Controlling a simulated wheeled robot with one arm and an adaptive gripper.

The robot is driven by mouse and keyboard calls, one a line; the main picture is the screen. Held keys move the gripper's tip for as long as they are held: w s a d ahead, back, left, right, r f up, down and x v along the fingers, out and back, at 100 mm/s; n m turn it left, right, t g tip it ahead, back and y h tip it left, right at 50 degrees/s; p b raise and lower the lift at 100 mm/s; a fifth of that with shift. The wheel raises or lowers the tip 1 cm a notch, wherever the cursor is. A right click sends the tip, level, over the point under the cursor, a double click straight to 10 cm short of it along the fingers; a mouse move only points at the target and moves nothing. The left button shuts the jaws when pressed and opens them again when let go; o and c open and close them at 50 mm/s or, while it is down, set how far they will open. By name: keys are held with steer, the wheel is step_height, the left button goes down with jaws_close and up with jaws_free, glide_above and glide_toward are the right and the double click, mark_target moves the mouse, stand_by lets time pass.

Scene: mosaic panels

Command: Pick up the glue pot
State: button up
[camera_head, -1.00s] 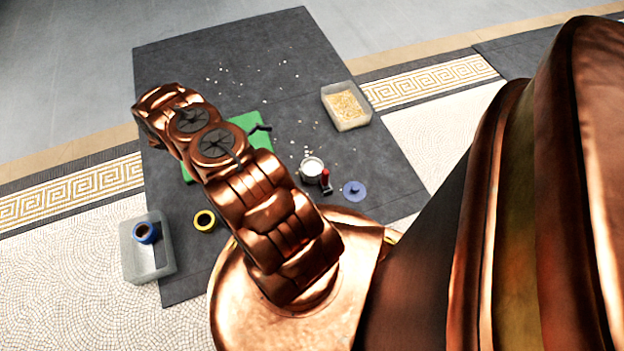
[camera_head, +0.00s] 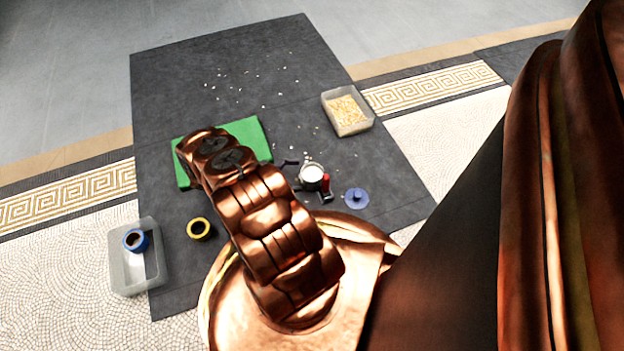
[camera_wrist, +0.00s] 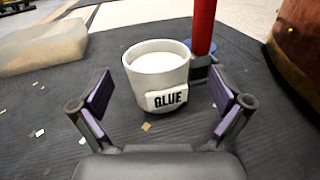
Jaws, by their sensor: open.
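The glue pot (camera_wrist: 158,75) is a white cup with white contents and a "GLUE" label, upright on the dark mat. In the wrist view it stands just ahead of my open gripper (camera_wrist: 162,108), roughly centred between the two purple-padded fingers. No finger visibly touches it. In the head view the pot (camera_head: 312,174) is on the mat right of my arm, with dark parts of my gripper (camera_head: 302,177) around it.
A red-handled tool (camera_wrist: 203,25) stands close beside the pot's right side. A blue disc (camera_head: 356,198) lies further right. A bin of yellowish pieces (camera_head: 364,124), a green mat (camera_head: 250,133), a yellow roll (camera_head: 199,229) and a grey tray (camera_head: 126,283) are around. Small chips litter the mat.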

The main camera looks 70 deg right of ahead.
mark_target(309, 175)
steer(key=b+x, duration=0.1)
steer(key=x, duration=0.1)
steer(key=b+x, duration=0.1)
steer(key=shift+s+d+f, duration=0.25)
steer(key=shift+d, duration=0.1)
steer(key=shift+s+d+r, duration=0.1)
steer(key=shift+s+d, duration=0.15)
steer(key=shift+s, duration=0.25)
steer(key=shift+c, duration=0.3)
steer(key=c, duration=1.3)
steer(key=shift+o, duration=0.2)
steer(key=shift+r, duration=0.1)
